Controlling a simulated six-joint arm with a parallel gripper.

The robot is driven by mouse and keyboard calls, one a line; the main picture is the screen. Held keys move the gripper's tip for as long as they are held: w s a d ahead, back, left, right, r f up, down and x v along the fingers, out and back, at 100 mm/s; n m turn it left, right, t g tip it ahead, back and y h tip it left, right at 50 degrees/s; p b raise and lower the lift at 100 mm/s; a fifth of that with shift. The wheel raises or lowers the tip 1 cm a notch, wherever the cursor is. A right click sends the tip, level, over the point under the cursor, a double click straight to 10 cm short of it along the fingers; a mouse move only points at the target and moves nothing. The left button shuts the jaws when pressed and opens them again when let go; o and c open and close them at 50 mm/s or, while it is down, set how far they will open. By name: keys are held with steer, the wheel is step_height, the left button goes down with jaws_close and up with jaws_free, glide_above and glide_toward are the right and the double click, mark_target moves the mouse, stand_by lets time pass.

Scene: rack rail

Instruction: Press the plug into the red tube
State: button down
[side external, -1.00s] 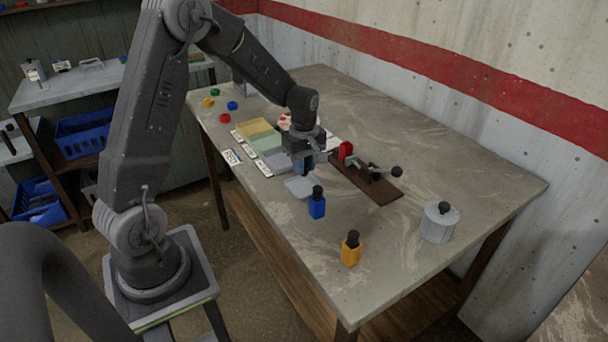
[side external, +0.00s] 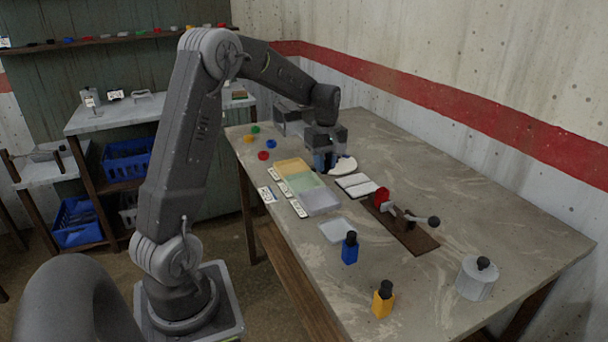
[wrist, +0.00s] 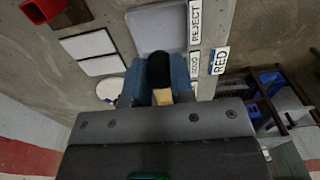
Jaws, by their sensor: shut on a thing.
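My gripper (side external: 323,162) is over the back part of the table, beside a white round dish (side external: 344,165). In the wrist view its blue fingers (wrist: 157,84) are shut on a dark, round-ended piece, seemingly the plug (wrist: 159,67). The plug's lower part is hidden, and the side view does not show it clearly. The red tube (side external: 381,196) sits at the left end of a dark brown rail (side external: 412,236), to the right of and nearer the camera than my gripper. In the wrist view the red tube (wrist: 43,10) is at the top left, apart from the plug.
Yellow, green and grey trays (side external: 319,203) with label cards stand left of the rail. A lever with a dark knob (side external: 433,221) is on the rail. Blue (side external: 350,249) and yellow (side external: 383,301) bottles and a grey canister (side external: 477,278) stand in front.

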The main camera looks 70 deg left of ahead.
steer(key=w+d, duration=0.3)
steer(key=w, duration=0.5)
steer(key=w+d, duration=0.2)
steer(key=w, duration=0.6)
steer(key=shift+w+d+f, duration=0.1)
steer(key=shift+f, duration=1.4)
steer(key=shift+d+f, duration=0.1)
steer(key=shift+f, duration=1.4)
steer(key=shift+f, duration=0.2)
steer(key=shift+c, duration=2.2)
jaws_free()
step_height(320, 180, up, 7)
